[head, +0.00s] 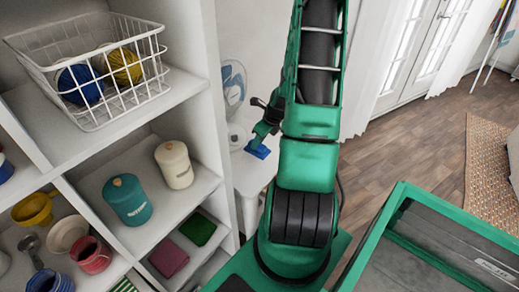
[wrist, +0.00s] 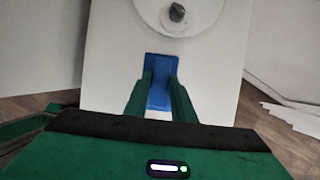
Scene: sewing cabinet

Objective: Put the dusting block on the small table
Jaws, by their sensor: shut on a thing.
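The dusting block is a small blue block (head: 258,152), seen below my gripper (head: 261,142) in the head view. In the wrist view the blue block (wrist: 160,66) lies between the two green fingers of my gripper (wrist: 161,88), which is shut on it. The small table (head: 247,177) is white and its top is directly under the block. Its bare top also shows in the wrist view (wrist: 215,75). Whether the block touches the tabletop or hangs just above it, I cannot tell.
A white fan (head: 233,85) stands on the small table, just beyond the block; its round base (wrist: 200,22) shows in the wrist view. A white shelf unit (head: 222,170) with a wire basket (head: 95,112), jars and pots stands left. The tabletop around the block is bare.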

